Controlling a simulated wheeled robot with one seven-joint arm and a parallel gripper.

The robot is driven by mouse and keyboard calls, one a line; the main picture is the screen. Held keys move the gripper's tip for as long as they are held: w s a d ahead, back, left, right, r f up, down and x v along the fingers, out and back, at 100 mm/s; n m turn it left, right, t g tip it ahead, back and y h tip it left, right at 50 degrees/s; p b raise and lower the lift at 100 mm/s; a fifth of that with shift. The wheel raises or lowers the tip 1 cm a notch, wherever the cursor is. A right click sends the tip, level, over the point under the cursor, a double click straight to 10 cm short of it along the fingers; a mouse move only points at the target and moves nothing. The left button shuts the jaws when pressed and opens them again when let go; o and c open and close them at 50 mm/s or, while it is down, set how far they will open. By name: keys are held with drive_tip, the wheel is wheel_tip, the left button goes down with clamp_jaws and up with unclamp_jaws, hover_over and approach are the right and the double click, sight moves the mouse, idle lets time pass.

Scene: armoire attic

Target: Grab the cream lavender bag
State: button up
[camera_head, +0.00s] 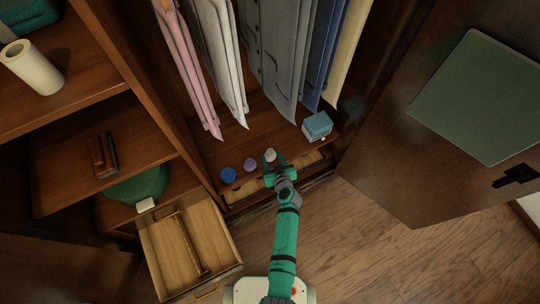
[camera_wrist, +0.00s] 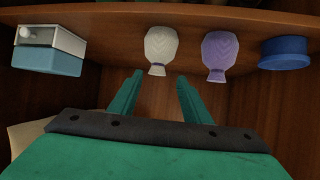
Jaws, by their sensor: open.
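The cream lavender bag (camera_head: 270,154) stands on the armoire's lower shelf, under the hanging clothes. It is a small pale pouch with a tied neck. In the wrist view the cream bag (camera_wrist: 161,45) appears upside down, its neck near the gap between my fingertips. My gripper (camera_head: 274,161) is open and empty, right at the bag in the head view. In the wrist view my gripper (camera_wrist: 159,80) has its two green fingers spread, with the bag mostly beyond the tips. I cannot tell whether a finger touches it.
A purple bag (camera_head: 249,164) and a blue round tin (camera_head: 228,174) stand left of the cream bag. A light blue box (camera_head: 317,125) sits to the right. Clothes (camera_head: 275,60) hang above. An open drawer (camera_head: 218,232) juts out at lower left; an open door (camera_head: 425,150) stands right.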

sight(271, 153)
drive_tip(key=shift+d+f+x, duration=0.15)
drive_tip(key=shift+x, duration=1.35)
drive_tip(key=shift+d+f+x, duration=0.1)
drive_tip(key=shift+d+x, duration=0.1)
drive_tip(key=shift+x, duration=1.3)
drive_tip(key=shift+s, duration=0.1)
drive_tip(key=c, duration=1)
